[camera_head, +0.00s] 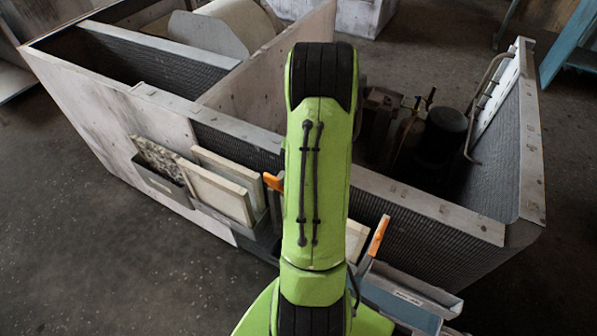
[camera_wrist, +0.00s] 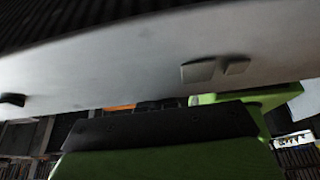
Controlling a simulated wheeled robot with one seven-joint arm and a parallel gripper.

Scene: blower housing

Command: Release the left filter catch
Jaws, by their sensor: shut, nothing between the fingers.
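In the head view, an orange catch handle (camera_head: 272,182) shows at the left edge of my green arm, beside the cream panels. A second orange handle (camera_head: 378,236) stands tilted to the right of the arm. My arm hides the housing front between them, and hides my gripper in that view. In the wrist view, my gripper (camera_wrist: 160,103) shows only as dark tips above its black and green body, shut and empty. A strip of orange (camera_wrist: 120,107) shows just left of the tips; I cannot tell which catch it is or whether they touch.
The housing's grey rim (camera_head: 427,208) runs behind my arm; the rim (camera_wrist: 100,70) fills the upper wrist view, close by. Cream panels (camera_head: 215,195) and a speckled panel (camera_head: 158,158) stand in front holders. A blue-grey bin (camera_head: 400,300) is at lower right. Floor at left is clear.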

